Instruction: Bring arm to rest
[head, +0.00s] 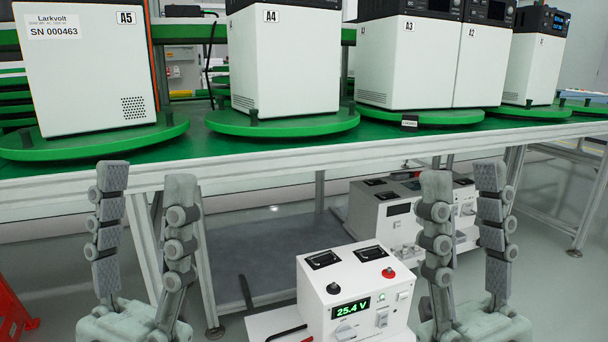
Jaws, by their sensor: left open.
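My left gripper (146,185) is at the lower left, fingers pointing up and spread apart, with nothing between them. It is in front of the table's front edge. My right gripper (463,185) is at the lower right in a like pose, fingers up with a gap between them and nothing held. Both arms behind the grippers are out of the picture.
White units stand on green turntables on the green table (200,160), among them A5 (85,75) and A4 (283,62). A white tester (352,290) reading 25.4 V stands low between my grippers. A red object (12,310) is at the left edge.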

